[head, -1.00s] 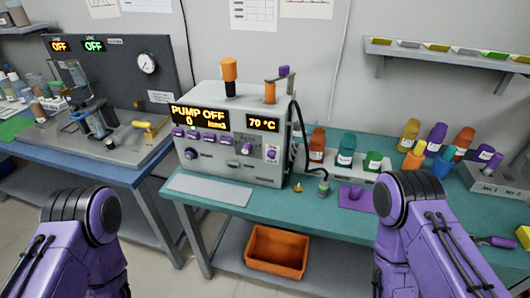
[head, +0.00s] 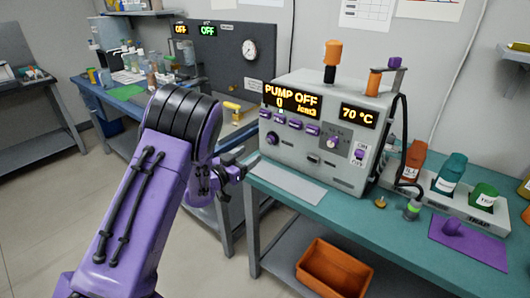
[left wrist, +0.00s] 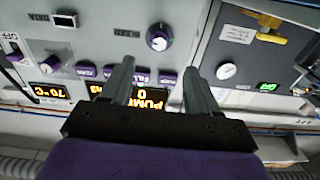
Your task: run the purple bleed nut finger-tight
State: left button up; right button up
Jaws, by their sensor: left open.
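A small purple cap (head: 395,62) sits on the bracket at the top right of the grey pump box (head: 297,160). A purple knob (head: 453,228) stands on a purple mat (head: 470,242). I cannot tell which purple part is the bleed nut. My left gripper (head: 240,168) is open and empty at the left of the pump box, apart from it, partly hidden by my arm. In the left wrist view the open fingers (left wrist: 160,68) face the pump's front panel, upside down, with a purple knob (left wrist: 158,37) beyond them. My right gripper is out of view.
The teal bench (head: 390,240) carries a grey plate (head: 285,183) and a bottle rack (head: 462,207). A small brass piece (head: 380,202) and a green-banded fitting (head: 412,209) lie before the pump. An orange bin (head: 335,268) is below. The gauge panel (head: 270,45) stands left.

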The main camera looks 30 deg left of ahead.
aim_at(267, 143)
pick_arm(q)
jog(key=w, duration=0.3)
jog(key=w+p, duration=0.1)
jog(key=w, duration=0.5)
jog(key=shift+w+d+f, duration=0.2)
jog(key=shift+w+d, duration=0.05)
jog(key=shift+d, duration=0.15)
jog(key=c, duration=1)
